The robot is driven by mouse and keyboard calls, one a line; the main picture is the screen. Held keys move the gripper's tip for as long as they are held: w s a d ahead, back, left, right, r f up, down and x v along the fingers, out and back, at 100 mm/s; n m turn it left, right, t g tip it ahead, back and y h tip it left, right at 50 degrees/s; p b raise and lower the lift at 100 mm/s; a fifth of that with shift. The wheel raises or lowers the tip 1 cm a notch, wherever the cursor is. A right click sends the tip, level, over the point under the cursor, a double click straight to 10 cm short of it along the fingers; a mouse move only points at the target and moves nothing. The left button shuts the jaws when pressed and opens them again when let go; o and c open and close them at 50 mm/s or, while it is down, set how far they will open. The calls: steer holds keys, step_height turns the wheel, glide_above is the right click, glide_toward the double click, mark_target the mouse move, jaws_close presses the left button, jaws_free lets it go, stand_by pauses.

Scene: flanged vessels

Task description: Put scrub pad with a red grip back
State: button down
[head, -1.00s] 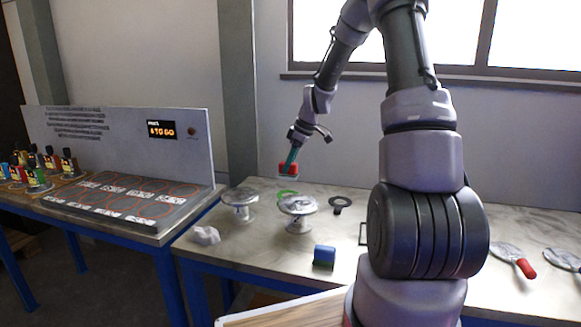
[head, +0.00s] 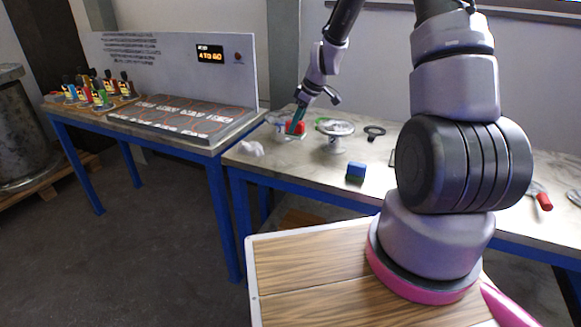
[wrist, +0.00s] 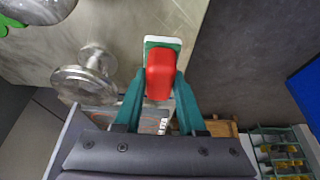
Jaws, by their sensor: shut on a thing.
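My gripper (head: 297,122) is shut on the red grip of the scrub pad (head: 295,128), over the left part of the metal bench. In the wrist view the red grip (wrist: 160,74) sits between the teal fingers of my gripper (wrist: 160,86), with the white and green pad beyond it. The pad appears held above the bench; I cannot tell its exact height. It overlaps the left flanged vessel in the head view and partly hides it. In the wrist view that vessel (wrist: 85,78) is to the left of the pad, apart from it.
Another flanged vessel (head: 335,128) stands to the right. A blue-and-green block (head: 356,171), a pale crumpled cloth (head: 251,148) and a black ring (head: 375,131) lie on the bench. A table with a display panel (head: 170,65) is at the left.

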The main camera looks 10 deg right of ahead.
mark_target(298, 134)
steer(key=f, duration=0.6)
steer(key=shift+s+a, duration=0.15)
steer(key=shift+a, duration=0.1)
steer(key=shift+f, duration=2)
steer(key=shift+f, duration=0.15)
steer(key=c, duration=0.5)
jaws_free()
